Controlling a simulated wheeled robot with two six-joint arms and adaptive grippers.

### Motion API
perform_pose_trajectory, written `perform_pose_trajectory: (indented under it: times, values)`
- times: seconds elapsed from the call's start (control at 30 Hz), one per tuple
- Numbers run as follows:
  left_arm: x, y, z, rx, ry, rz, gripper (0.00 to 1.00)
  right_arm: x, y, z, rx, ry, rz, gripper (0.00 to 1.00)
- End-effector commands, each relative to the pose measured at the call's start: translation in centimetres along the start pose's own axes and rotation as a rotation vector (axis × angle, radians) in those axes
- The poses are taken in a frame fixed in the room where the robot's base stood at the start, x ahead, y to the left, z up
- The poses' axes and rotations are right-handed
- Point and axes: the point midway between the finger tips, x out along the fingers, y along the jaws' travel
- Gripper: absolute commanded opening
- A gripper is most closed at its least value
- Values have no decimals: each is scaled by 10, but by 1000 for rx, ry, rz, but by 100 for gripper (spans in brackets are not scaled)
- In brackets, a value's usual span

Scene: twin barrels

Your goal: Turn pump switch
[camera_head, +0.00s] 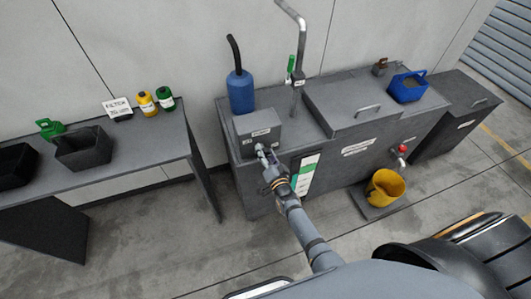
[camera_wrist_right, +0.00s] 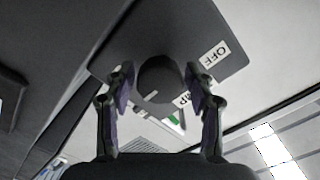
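The pump switch is a dark round knob (camera_wrist_right: 158,80) on a grey plate, with a white OFF label (camera_wrist_right: 215,54) to its right in the right wrist view. A small light mark shows on the knob's lower left. In the head view the grey pump box (camera_head: 260,127) stands at the left end of the grey tank, and the knob is hidden there. My right gripper (camera_head: 263,155) is at the front of this box. In the wrist view its fingers are open on both sides of the knob, with small gaps visible. My left gripper is not in view.
A blue bottle (camera_head: 240,92) with a black hose stands behind the pump box on the tank (camera_head: 325,135). A yellow bucket (camera_head: 384,187) sits under a red-handled tap (camera_head: 402,150). A table (camera_head: 165,148) with dark bins and small bottles stands at left.

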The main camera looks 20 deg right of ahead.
Motion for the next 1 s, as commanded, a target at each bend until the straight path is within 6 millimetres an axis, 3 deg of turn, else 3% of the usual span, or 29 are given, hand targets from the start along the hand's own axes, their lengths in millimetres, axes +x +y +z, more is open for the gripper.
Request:
perform_pose_trajectory:
  times: [0.37, 0.47, 0.8, 1.0]
  values:
    - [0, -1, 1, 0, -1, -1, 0, -4, 0, 0, -1, -1, 0, 64]
    - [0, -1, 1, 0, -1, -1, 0, -19, 1, 1, 0, -2, 2, 64]
    - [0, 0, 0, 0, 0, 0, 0, -98, 1, 1, 0, -1, 2, 64]
    - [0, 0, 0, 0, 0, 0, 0, -118, 0, 0, -1, 0, 0, 64]
